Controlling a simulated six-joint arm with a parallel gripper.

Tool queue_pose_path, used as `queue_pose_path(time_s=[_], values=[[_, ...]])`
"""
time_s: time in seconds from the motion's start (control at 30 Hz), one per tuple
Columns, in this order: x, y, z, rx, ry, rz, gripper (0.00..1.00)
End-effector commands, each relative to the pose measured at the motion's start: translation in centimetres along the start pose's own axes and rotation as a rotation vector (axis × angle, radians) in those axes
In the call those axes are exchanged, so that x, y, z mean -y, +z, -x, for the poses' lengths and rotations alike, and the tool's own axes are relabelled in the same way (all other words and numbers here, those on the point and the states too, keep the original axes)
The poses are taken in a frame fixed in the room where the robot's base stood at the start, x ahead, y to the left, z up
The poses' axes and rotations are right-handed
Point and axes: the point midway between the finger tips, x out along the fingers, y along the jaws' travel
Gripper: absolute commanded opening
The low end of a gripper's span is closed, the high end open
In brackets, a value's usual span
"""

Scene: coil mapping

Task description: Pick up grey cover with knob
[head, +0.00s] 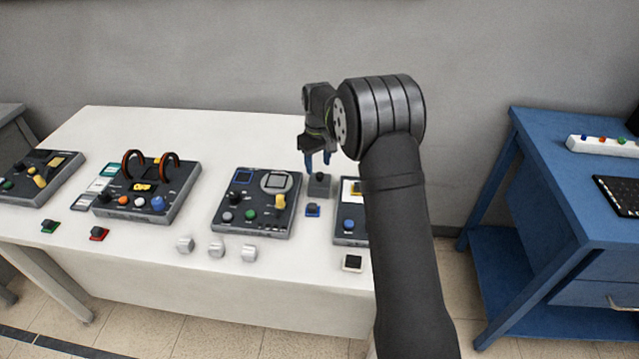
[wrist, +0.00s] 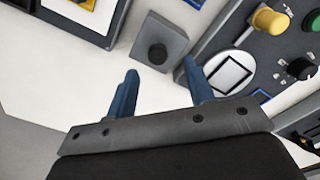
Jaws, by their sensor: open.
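The grey cover (head: 319,186) is a small square grey block with a dark round knob on top. It lies on the white table between two dark control panels. In the wrist view the grey cover (wrist: 160,43) shows whole, its black knob facing up. My gripper (head: 318,160) has two blue fingers and hangs just above and behind the cover. In the wrist view my gripper (wrist: 160,78) is open and empty, with its fingertips spread to about the cover's width at its near edge. I cannot tell the exact height of the fingertips above the cover.
A dark panel (head: 256,203) with knobs stands left of the cover. Another panel (head: 350,226) stands to the right, partly hidden by my arm. A small blue block (head: 313,210) lies in front.

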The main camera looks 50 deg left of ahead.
Motion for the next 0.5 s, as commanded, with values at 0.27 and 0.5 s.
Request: queue_pose_path(time_s=[0.27, 0.5], values=[[-0.1, 0.5, -3.4, 0.001, 0.0, 0.0, 0.48], [-0.1, 0.5, -3.5, 0.001, 0.001, -0.001, 0.48]])
